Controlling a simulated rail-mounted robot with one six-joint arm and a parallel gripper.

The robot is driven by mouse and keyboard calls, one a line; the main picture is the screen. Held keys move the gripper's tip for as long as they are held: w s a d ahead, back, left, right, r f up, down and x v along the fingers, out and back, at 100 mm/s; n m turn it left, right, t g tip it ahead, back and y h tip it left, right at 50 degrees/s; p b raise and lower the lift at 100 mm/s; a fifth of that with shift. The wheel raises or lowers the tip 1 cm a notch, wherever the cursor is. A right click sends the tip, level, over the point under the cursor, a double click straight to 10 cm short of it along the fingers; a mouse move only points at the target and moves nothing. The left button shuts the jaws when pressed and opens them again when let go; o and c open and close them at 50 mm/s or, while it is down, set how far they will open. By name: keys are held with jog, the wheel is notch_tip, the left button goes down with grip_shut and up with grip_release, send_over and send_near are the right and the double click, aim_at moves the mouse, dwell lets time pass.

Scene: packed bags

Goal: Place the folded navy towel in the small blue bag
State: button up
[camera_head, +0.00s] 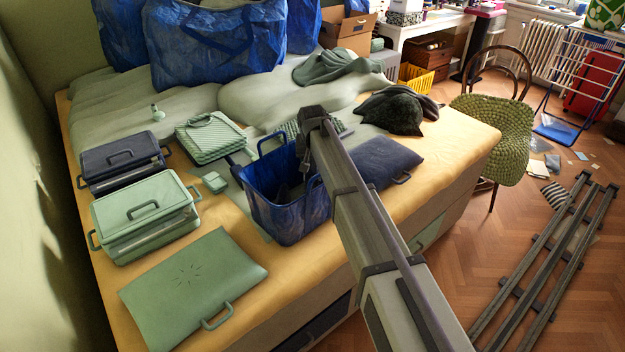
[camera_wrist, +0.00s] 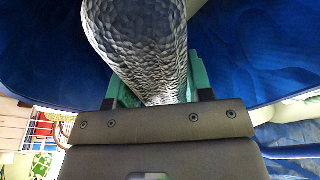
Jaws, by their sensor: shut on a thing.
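The small blue bag (camera_head: 262,205) stands open on the bed, with its handle up. My arm reaches over it from the lower right, and its wrist goes down at the bag's right side. In the head view the jaws are hidden behind the bag's wall and my arm. In the wrist view my gripper (camera_wrist: 155,88) is shut on a dark, rounded, ribbed cloth, which I take for the folded navy towel (camera_wrist: 138,40). Green finger pads show on both sides of it. Blue bag material surrounds it, so the towel appears to be inside or at the mouth of the bag.
A flat navy case (camera_head: 385,158) lies right of the bag. Left are a green lidded box (camera_head: 145,215), a navy box (camera_head: 122,160) and a pale green woven case (camera_head: 210,138). A flat green case (camera_head: 195,285) lies in front. Large blue bags (camera_head: 215,50) stand behind.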

jog(key=shift+f+b, duration=2.15)
jog(key=shift+f, duration=0.25)
jog(key=o, duration=1)
jog(key=shift+o, duration=0.2)
jog(key=shift+r, duration=0.1)
jog(key=r+p, duration=0.4)
jog(key=s+r+p, duration=0.1)
jog(key=r+p, duration=0.3)
jog(key=p, duration=0.1)
jog(key=s+r+p, duration=0.1)
jog(key=r+p, duration=0.3)
jog(key=r, duration=0.1)
jog(key=shift+s+r, duration=0.1)
jog(key=shift+s, duration=0.1)
